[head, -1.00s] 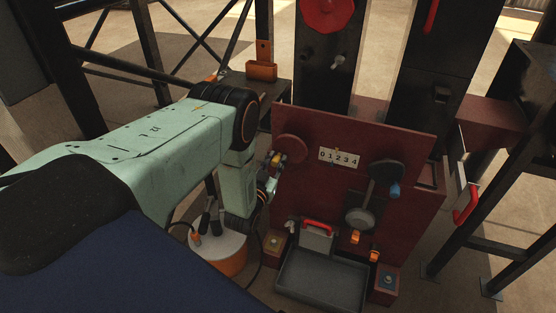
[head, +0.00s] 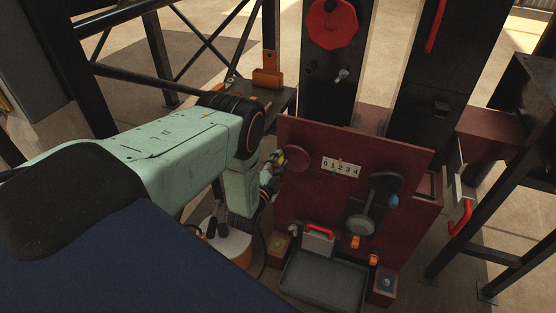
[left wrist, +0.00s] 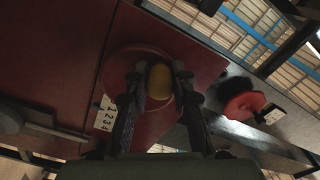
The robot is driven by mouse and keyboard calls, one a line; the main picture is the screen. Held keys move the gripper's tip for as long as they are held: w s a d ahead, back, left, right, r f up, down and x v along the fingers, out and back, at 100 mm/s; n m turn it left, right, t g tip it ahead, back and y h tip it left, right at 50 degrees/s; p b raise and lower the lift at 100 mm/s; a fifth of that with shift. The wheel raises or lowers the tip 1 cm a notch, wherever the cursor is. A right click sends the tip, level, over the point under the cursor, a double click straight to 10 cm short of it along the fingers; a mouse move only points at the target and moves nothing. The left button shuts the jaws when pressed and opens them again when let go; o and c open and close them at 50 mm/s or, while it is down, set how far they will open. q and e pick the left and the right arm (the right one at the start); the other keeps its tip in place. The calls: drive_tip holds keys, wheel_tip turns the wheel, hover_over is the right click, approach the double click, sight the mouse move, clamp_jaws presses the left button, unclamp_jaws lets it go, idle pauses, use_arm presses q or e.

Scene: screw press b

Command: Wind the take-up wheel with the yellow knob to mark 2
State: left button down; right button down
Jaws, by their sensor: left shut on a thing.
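The take-up wheel (head: 297,153) is a dark red disc at the upper left of the red panel (head: 310,195). Its yellow knob (head: 281,158) sits at the wheel's left edge. My left gripper (head: 275,163) reaches it from the left. In the left wrist view the two dark fingers (left wrist: 158,84) are shut on the yellow knob (left wrist: 159,82), with the wheel (left wrist: 112,65) behind. A white scale plate (head: 341,167) marked 0 1 2 3 4 is right of the wheel; its pointer is too small to read surely. My right gripper is not in view.
On the panel's right are a dark disc with a blue knob (head: 393,201) and a lever with a round grey end (head: 361,225). A grey tray (head: 325,280) stands below. Black uprights and a red wheel (head: 333,22) rise behind.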

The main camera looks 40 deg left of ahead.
use_arm(q)
drive_tip(key=m, duration=0.1)
drive_tip(key=r+m+p, duration=0.1)
drive_tip(key=m, duration=0.1)
drive_tip(key=shift+w+d+r+m, duration=0.1)
drive_tip(key=shift+d+r+m, duration=0.05)
drive_tip(key=shift+d+m, duration=0.15)
drive_tip(key=shift+w+d+r+m+p, duration=0.15)
drive_tip(key=shift+m+p, duration=0.2)
drive_tip(key=shift+m, duration=0.3)
drive_tip(key=shift+s+d+r+m+p, duration=0.15)
drive_tip(key=shift+m+p, duration=0.15)
drive_tip(key=shift+m, duration=0.35)
drive_tip(key=shift+w+a, duration=0.1)
drive_tip(key=c, duration=1.1)
unclamp_jaws()
drive_tip(key=v, duration=1.2)
